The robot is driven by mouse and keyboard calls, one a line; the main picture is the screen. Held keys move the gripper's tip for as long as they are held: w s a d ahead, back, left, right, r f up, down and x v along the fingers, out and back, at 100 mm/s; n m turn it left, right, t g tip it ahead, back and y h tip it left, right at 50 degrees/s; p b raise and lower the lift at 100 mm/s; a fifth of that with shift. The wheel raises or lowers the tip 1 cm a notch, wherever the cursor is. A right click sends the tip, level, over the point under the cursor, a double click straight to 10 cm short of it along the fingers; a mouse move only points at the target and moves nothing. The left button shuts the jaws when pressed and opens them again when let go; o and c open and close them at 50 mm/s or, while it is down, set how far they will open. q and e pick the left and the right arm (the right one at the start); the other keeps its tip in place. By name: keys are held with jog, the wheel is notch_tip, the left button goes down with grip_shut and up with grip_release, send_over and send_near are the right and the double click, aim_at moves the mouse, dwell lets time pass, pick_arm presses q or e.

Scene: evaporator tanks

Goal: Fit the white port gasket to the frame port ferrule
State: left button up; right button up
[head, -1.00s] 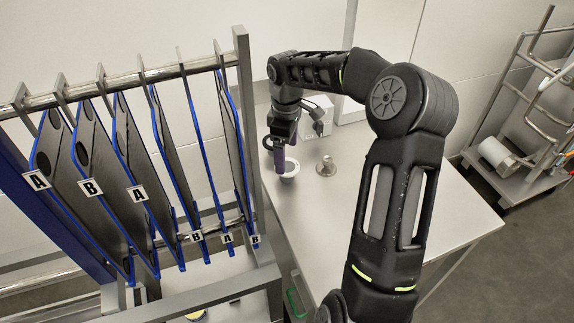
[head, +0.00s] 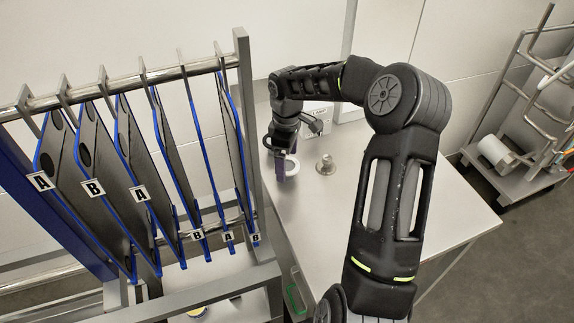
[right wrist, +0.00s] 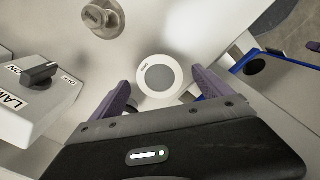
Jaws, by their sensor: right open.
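The white ring (head: 293,168), which looks like the white port gasket, lies on the steel table. In the head view my right gripper partly hides it. The right wrist view shows the gasket (right wrist: 174,93) whole, with a grey middle, ahead of and between my fingers. My right gripper (head: 282,172) points down at it with its purple fingers apart. In the right wrist view the gripper (right wrist: 160,79) is open, with nothing held. Whether a finger touches the ring I cannot tell. I cannot pick out the frame port ferrule for sure. My left gripper is not in view.
A metal fitting (head: 326,165) stands right of the ring. A switch box (right wrist: 32,92) marked LAMP stands close by. At left, a rack (head: 242,110) holds several blue-edged plates labelled A and B. The table's front right (head: 450,215) is clear.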

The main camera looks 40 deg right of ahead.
aim_at(287, 165)
jog(key=shift+f, duration=0.25)
jog(key=shift+c, duration=0.3)
jog(key=c, duration=1.3)
jog(key=shift+r, duration=0.15)
jog(key=shift+r, duration=0.25)
jog(key=shift+w+r, duration=0.1)
jog(key=shift+r, duration=0.25)
notch_tip(287, 165, up, 9)
jog(key=shift+r+b, duration=0.1)
jog(key=shift+b, duration=0.8)
